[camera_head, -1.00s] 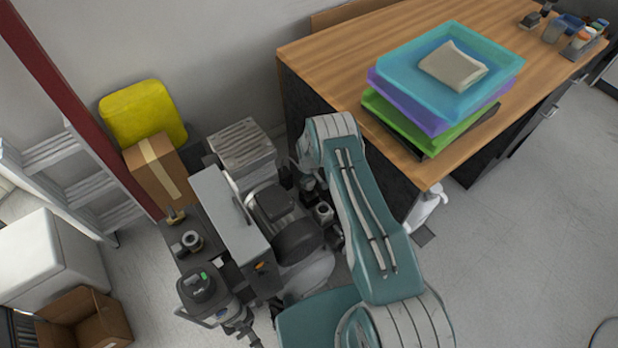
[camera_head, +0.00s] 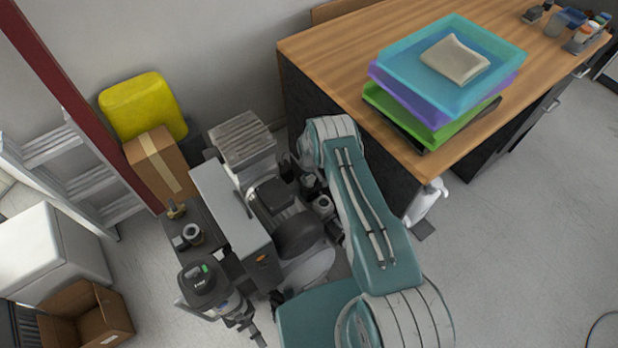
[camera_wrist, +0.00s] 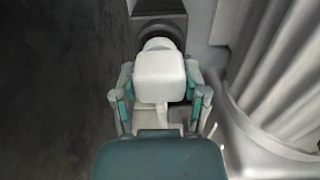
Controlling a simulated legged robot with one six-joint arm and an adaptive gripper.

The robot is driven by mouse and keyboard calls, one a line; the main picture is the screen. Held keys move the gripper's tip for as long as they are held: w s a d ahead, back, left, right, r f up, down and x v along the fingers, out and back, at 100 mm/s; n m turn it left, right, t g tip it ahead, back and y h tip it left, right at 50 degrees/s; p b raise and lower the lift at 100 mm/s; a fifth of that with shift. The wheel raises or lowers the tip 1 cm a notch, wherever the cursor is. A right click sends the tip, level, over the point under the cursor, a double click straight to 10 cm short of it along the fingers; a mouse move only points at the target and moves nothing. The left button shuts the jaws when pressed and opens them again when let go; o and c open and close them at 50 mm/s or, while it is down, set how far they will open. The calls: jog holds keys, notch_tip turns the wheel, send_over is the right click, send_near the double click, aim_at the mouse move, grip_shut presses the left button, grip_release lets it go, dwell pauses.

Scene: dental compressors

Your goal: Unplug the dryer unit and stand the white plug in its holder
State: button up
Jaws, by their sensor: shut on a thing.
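In the wrist view, the white plug (camera_wrist: 160,72) is between the two teal and grey fingers of my gripper (camera_wrist: 160,92), which is shut on it. Just beyond the plug is a dark grey block (camera_wrist: 160,28) with a round face. The plug's far end is against or very close to this block; I cannot tell whether it is seated in it. In the head view, my arm reaches down beside the compressor equipment (camera_head: 300,235), and the arm hides the plug and most of the gripper. I cannot tell which part is the dryer unit or where the holder is.
A wooden desk (camera_head: 330,58) with stacked trays (camera_head: 450,70) stands right of my arm. A dark panel (camera_wrist: 55,90) is close on the gripper's left, and ribbed grey housing (camera_wrist: 275,70) on its right. A ladder (camera_head: 75,165) and boxes stand left.

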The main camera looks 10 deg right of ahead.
jog(key=shift+f, duration=0.3)
jog(key=shift+f, duration=0.35)
jog(key=o, duration=1.2)
jog(key=shift+f, duration=0.1)
jog(key=shift+o, duration=0.2)
notch_tip(320, 180, up, 12)
jog(key=shift+f, duration=0.1)
